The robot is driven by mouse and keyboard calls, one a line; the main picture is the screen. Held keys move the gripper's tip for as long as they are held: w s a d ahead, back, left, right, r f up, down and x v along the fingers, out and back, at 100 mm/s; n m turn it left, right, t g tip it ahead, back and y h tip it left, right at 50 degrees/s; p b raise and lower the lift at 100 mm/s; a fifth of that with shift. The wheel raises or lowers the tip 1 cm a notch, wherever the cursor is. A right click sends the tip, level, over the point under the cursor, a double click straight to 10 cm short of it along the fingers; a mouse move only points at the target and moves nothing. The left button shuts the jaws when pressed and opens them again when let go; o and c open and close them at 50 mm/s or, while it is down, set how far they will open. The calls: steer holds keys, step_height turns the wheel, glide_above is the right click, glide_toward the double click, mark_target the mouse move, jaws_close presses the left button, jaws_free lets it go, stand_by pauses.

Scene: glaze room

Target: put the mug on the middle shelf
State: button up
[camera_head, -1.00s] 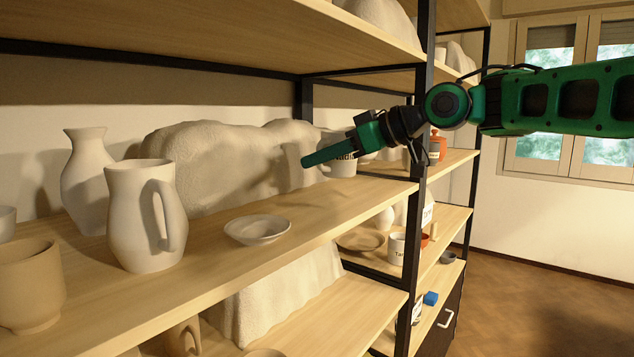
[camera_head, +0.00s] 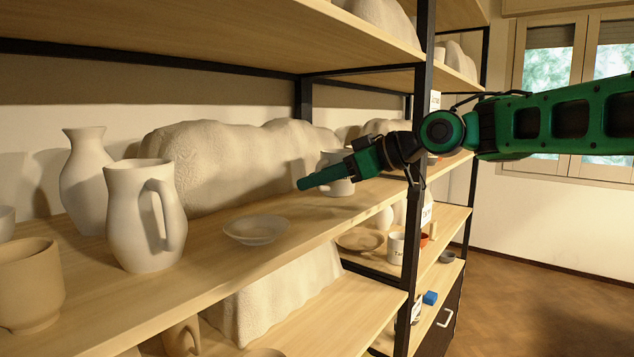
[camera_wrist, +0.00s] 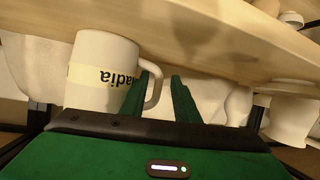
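The pale mug (camera_head: 336,162) with a cream lettered band stands upright at the right end of the shelf (camera_head: 330,208) that also carries the jugs. This shelf lies between a higher and a lower board. My gripper (camera_head: 303,184) is in front of the mug and covers part of it. The wrist view is upside down: the mug (camera_wrist: 100,72) has its base at the board. My gripper (camera_wrist: 163,76) is open there, its fingers apart on either side of the mug's handle (camera_wrist: 158,85), with a gap beside the right finger.
A shallow dish (camera_head: 256,230), a handled jug (camera_head: 146,218), a vase (camera_head: 86,180) and a tan cup (camera_head: 28,285) stand left on the same shelf. A large pale lump (camera_head: 225,165) fills the back. A black post (camera_head: 421,130) stands close to my wrist.

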steer(key=v, duration=1.2)
steer(key=s+d+f+m+h, duration=0.35)
steer(key=d+f+m, duration=0.25)
steer(key=d+f, duration=0.4)
steer(key=s+d+f+m+h, duration=0.2)
steer(key=d+f+m+h, duration=0.3)
steer(key=d+f, duration=0.5)
steer(key=s+d+f+m+g+h, duration=0.1)
steer(key=s+d+f+m+g, duration=0.1)
steer(key=s+f, duration=0.3)
steer(key=s+d+f+m+g+h, duration=0.1)
steer(key=s+d+f, duration=0.4)
steer(key=s, duration=0.7)
steer(key=s+d+f+m+g+h, duration=0.1)
steer(key=s+d+f+m+g, duration=0.2)
steer(key=s, duration=0.5)
step_height(320, 180, down, 2)
steer(key=d+m, duration=0.1)
steer(key=m, duration=0.1)
steer(key=shift+s+m, duration=0.3)
steer(key=shift+f, duration=0.1)
